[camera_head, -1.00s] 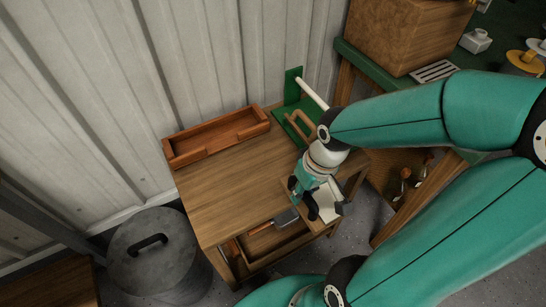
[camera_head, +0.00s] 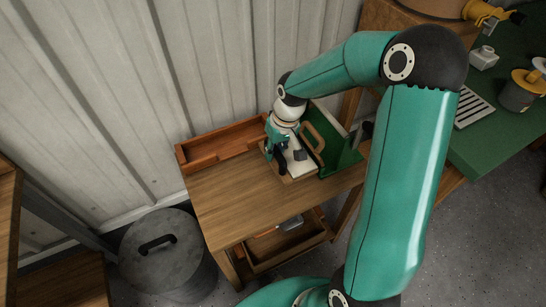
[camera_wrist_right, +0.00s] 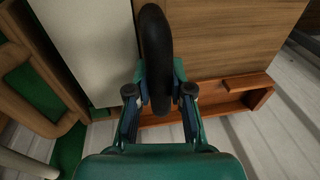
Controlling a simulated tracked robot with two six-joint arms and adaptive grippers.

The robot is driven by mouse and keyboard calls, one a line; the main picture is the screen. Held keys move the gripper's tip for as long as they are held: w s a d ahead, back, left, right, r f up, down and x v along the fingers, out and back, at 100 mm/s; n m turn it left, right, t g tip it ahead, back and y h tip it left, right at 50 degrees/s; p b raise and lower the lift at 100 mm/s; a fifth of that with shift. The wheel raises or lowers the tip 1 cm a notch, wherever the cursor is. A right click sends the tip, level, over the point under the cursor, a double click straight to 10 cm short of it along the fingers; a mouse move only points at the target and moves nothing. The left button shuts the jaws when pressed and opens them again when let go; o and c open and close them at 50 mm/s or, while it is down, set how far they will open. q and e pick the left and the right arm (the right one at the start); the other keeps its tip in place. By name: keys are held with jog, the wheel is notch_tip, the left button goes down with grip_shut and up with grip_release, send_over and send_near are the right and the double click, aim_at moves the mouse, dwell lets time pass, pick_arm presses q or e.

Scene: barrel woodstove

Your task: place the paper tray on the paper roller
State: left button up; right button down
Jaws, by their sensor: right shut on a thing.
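The paper tray (camera_head: 303,168), a flat board with a white top and a wooden edge, is at the back right of the small wooden table; its white face also shows in the right wrist view (camera_wrist_right: 88,42). My right gripper (camera_head: 281,165) is shut on it, with a dark rounded shape between the fingers in the wrist view. The paper roller (camera_head: 347,160), green with a wooden arched handle, stands just right of the tray. It shows at the left of the wrist view (camera_wrist_right: 68,150). Whether the tray touches the roller is hard to tell. My left gripper is out of view.
An empty reddish wooden tray (camera_head: 225,144) lies along the table's back edge by the metal wall. The wooden table (camera_head: 235,195) is clear in front, with an open shelf below. A grey lidded drum (camera_head: 165,255) stands to the left. A green bench (camera_head: 490,135) is at right.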

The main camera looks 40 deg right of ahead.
aim_at(274, 159)
jog(key=shift+w+f, duration=0.15)
jog(key=shift+f, duration=0.75)
jog(key=shift+w+f, duration=0.1)
jog(key=shift+f, duration=0.75)
jog(key=shift+b, duration=0.3)
jog(key=c, duration=1)
grip_release()
jog(key=shift+f, duration=0.1)
jog(key=shift+c, duration=0.2)
jog(key=shift+r, duration=0.2)
notch_tip(274, 159, up, 12)
jog(key=s+d+p, duration=0.1)
jog(key=p, duration=0.1)
jog(key=shift+s+d+f, duration=0.15)
jog(key=shift+s+d, duration=0.1)
jog(key=shift+s, duration=0.1)
